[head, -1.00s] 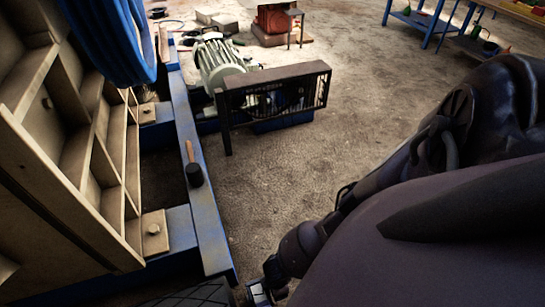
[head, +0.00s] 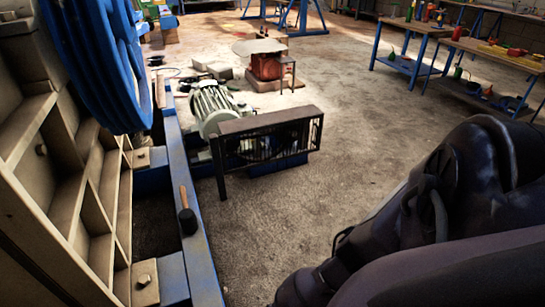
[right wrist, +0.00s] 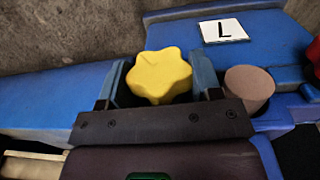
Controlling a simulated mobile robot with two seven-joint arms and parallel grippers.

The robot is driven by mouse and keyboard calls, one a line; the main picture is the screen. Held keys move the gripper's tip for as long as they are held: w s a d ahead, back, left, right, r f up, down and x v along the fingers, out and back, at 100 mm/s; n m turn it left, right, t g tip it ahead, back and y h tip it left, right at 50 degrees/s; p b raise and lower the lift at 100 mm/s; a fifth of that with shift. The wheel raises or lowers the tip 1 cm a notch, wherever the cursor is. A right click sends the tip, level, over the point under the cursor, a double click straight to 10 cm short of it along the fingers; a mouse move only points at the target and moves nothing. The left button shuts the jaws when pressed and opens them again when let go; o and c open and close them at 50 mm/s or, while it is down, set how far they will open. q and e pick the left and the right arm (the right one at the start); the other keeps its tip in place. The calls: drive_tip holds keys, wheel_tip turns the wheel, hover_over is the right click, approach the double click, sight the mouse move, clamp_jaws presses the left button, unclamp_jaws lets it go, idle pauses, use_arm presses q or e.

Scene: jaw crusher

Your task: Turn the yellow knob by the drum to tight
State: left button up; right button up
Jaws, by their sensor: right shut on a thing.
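The yellow knob (right wrist: 160,75) is a lobed, star-shaped knob in the right wrist view, in front of a blue surface. My right gripper (right wrist: 162,88) has one finger on each side of it and is shut on it. The knob's underside is hidden behind the gripper body. The knob does not show in the head view, and I cannot make out which thing is the drum. My left gripper is not in view. My right arm fills the lower right of the head view, its gripper outside the picture.
A white plate marked L (right wrist: 223,31) and a brownish cylinder (right wrist: 249,86) are close right of the knob. In the head view, a blue frame rail (head: 190,200) bears a black-headed mallet (head: 186,215). A motor (head: 215,108) stands behind a guard (head: 265,130). Open floor lies right of it.

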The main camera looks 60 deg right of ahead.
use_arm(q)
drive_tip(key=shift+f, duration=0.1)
use_arm(e)
drive_tip(key=shift+d+f, duration=0.1)
drive_tip(key=shift+f, duration=0.05)
drive_tip(key=shift+g+b, duration=0.35)
drive_tip(key=shift+g, duration=0.05)
drive_tip(key=shift+g+y+b, duration=0.35)
drive_tip(key=shift+g+y, duration=0.25)
drive_tip(key=shift+y, duration=0.1)
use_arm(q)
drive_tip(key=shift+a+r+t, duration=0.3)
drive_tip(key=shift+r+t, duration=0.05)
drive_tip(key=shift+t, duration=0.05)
use_arm(e)
drive_tip(key=shift+w+g+y, duration=0.1)
drive_tip(key=shift+g+y, duration=1)
drive_tip(key=shift+g, duration=0.3)
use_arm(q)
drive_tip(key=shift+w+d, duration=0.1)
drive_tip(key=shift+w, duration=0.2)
use_arm(e)
drive_tip(key=shift+g, duration=0.4)
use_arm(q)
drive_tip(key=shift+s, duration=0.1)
use_arm(e)
drive_tip(key=shift+d, duration=0.1)
drive_tip(key=o, duration=0.9)
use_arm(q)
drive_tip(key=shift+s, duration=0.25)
